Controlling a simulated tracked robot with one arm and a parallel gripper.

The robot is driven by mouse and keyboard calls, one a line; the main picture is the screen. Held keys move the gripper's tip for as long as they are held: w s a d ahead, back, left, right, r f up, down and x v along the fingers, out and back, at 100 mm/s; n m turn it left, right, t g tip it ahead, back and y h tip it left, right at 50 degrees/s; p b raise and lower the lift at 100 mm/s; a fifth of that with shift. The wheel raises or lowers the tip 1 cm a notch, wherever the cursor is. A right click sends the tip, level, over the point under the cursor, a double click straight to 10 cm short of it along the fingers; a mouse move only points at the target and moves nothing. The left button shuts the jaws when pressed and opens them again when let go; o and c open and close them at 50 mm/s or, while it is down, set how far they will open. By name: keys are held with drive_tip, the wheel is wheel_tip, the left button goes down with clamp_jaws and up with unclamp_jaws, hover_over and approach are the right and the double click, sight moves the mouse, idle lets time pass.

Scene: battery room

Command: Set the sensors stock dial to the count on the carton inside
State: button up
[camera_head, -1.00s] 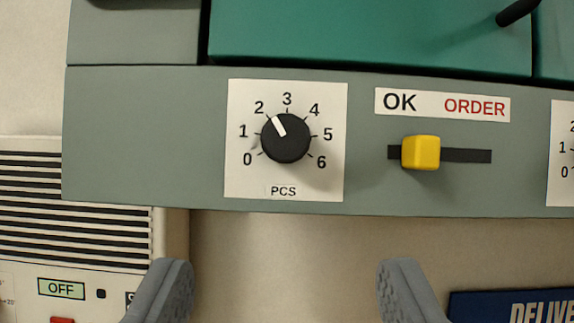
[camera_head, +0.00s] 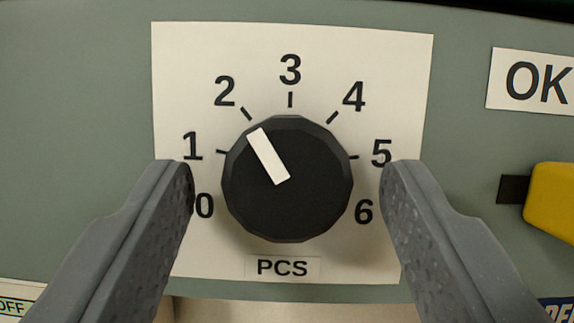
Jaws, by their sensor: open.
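The black stock dial (camera_head: 310,205) sits on a white plate (camera_head: 400,60) marked 0 to 6, with PCS below it. Its white pointer (camera_head: 268,155) points up and left, close to the 2 mark. My gripper (camera_head: 288,178) is open, with one finger left of the knob and one right of it. Gaps show between both fingers and the knob in the picture. The fingers cover part of the plate near 0 and 5. No carton is in view.
A yellow slider (camera_head: 552,208) in a dark slot lies to the right, under a label reading OK (camera_head: 535,82). The grey panel (camera_head: 80,110) is bare on the left. Part of an OFF display (camera_head: 12,306) shows at bottom left.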

drive_tip(key=c, duration=1)
drive_tip(key=shift+o, duration=0.2)
drive_tip(key=shift+d+f+n+y+b, duration=0.1)
drive_tip(key=shift+n+y+b, duration=0.6)
drive_tip(key=shift+n, duration=0.4)
drive_tip(key=o, duration=1)
drive_tip(key=shift+c, duration=0.2)
